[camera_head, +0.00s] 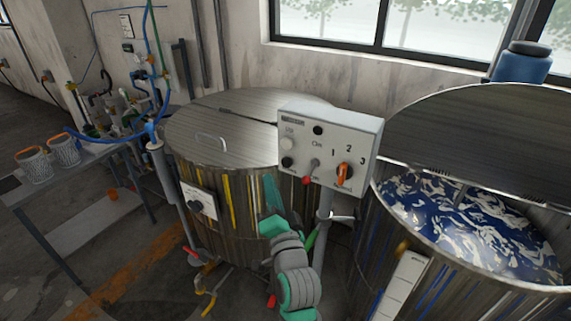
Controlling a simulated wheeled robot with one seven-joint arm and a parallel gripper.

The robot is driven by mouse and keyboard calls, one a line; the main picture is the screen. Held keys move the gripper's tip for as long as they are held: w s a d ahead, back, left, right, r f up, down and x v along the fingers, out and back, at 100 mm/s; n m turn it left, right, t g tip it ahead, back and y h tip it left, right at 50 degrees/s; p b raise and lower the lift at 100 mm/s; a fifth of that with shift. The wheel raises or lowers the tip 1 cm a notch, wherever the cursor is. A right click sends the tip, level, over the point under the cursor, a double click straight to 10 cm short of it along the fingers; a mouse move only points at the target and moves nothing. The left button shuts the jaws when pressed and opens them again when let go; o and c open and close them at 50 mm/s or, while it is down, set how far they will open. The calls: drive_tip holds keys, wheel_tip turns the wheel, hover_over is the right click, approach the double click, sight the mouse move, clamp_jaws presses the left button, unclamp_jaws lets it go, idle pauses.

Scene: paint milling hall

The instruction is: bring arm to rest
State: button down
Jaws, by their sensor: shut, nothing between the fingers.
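My arm reaches up from the bottom centre, in grey and green. My gripper (269,188) is at its far end, shut and empty, pointing up and away. In the picture it lies in front of the paint-streaked side of the left steel vat (232,140). I cannot tell how much space is between them. A grey control box (330,142) stands on a post just right of and above the gripper. It has several knobs, one an orange rotary switch (343,174) beside the marks 1, 2 and 3.
The right vat (400,225) is open and holds swirled blue and white paint (465,225). A metal table (85,172) with two wire-like baskets (50,158) stands at the left. Open floor (120,270) lies at the lower left. A blue container (522,64) stands behind the right vat.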

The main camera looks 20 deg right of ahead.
drive_tip(key=shift+f, duration=0.15)
drive_tip(key=s+a+f+n+g, duration=0.1)
drive_tip(key=s+a+f+n, duration=0.1)
drive_tip(key=s+a+f, duration=0.55)
drive_tip(key=s+a+f+n+g, duration=0.25)
drive_tip(key=s+f, duration=0.55)
drive_tip(key=f, duration=0.7)
drive_tip(key=s+a+f+n+y, duration=0.1)
drive_tip(key=s+a+n, duration=0.1)
drive_tip(key=s, duration=0.7)
drive_tip(key=s+a+f+n+g, duration=0.1)
drive_tip(key=s+a+f+n, duration=0.1)
drive_tip(key=s, duration=0.7)
drive_tip(key=s+a+f+n+y, duration=0.1)
drive_tip(key=s+a+n, duration=0.3)
drive_tip(key=s, duration=0.5)
drive_tip(key=shift+s+a+f+n+y, duration=0.15)
drive_tip(key=shift+a+f+n+y, duration=0.1)
drive_tip(key=shift+f+n+y, duration=0.15)
